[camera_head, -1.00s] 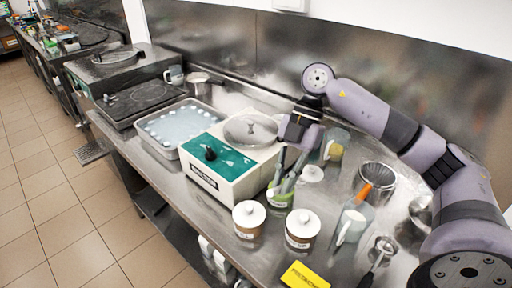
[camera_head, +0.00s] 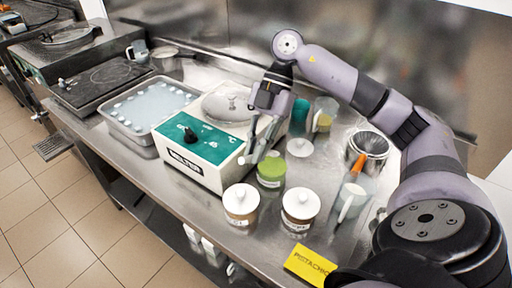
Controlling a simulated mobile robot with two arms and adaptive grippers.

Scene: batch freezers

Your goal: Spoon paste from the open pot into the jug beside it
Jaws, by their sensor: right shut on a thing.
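My right gripper (camera_head: 256,150) is above and slightly left of the pot. It is shut on what looks like a slim grey spoon, whose ends are hard to make out. A clear jug (camera_head: 324,113) with something yellowish in it stands behind the pot to the right. Another clear jug with a pale handle (camera_head: 350,200) stands to the pot's right. I cannot tell which is the task's jug. My left gripper is not in view.
Two white-lidded jars (camera_head: 241,205) (camera_head: 300,210) stand in front of the pot. A pale-lidded pot (camera_head: 300,147) is just behind it. The melter (camera_head: 195,165) stands left, a metal cup (camera_head: 370,148) right. A yellow pistachio sign (camera_head: 309,264) lies near the front edge.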

